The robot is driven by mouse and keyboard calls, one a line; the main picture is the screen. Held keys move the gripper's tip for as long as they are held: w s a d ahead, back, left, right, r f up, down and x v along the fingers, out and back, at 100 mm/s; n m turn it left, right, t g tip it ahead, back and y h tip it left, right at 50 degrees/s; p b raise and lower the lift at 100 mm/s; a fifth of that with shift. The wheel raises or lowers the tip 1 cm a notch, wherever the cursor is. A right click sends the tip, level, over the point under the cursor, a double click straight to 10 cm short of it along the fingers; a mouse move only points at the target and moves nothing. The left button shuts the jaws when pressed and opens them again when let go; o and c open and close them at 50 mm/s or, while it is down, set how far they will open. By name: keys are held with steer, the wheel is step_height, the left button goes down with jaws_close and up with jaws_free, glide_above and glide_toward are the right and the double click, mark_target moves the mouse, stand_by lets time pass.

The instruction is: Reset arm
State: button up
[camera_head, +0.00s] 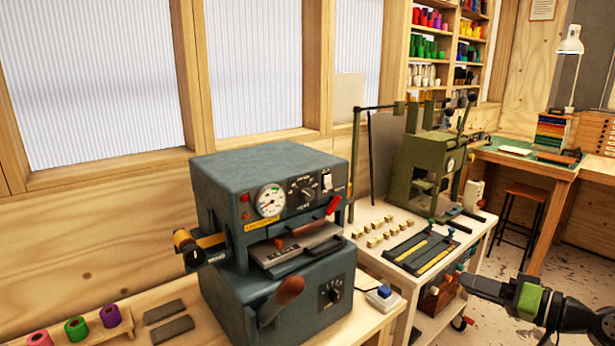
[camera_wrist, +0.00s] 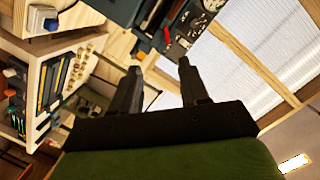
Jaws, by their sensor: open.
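My gripper (camera_wrist: 157,78) is open in the wrist view, with two dark fingers apart and nothing between them. In the head view, part of my arm (camera_head: 530,300) shows at the lower right, to the right of the bench and apart from it; the fingertips are hard to make out there. The blue-grey press (camera_head: 275,155) stands on the near bench, and its corner also shows beyond the fingers at the top of the wrist view (camera_wrist: 190,28).
Pink, green and purple foil rolls (camera_head: 76,328) sit on a wooden holder at the lower left. A green press (camera_head: 428,160) stands on a white cart (camera_head: 480,245) with small blocks. A stool (camera_head: 522,205) stands by the far desk. Open floor (camera_head: 570,265) lies at right.

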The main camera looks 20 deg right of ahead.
steer(key=w+a+f+n+g, duration=0.1)
steer(key=w+a+f+g, duration=0.15)
steer(key=a, duration=0.45)
steer(key=w+a+f+n+g, duration=0.1)
steer(key=w+a+f+g, duration=0.1)
steer(key=w+a+g, duration=0.35)
steer(key=s+a+n+g+h+p, duration=0.1)
steer(key=s+a+h, duration=0.15)
steer(key=a, duration=0.45)
steer(key=s+a+n+g+h, duration=0.1)
steer(key=s+a+g+h, duration=0.15)
steer(key=a, duration=0.55)
steer(key=s+a+r+t+h, duration=0.1)
steer(key=s+a, duration=0.1)
steer(key=s, duration=0.7)
steer(key=s+a+r+t+h, duration=0.1)
steer(key=s+a, duration=0.1)
steer(key=s, duration=0.7)
steer(key=shift+p, duration=0.4)
steer(key=shift+a+r, duration=0.1)
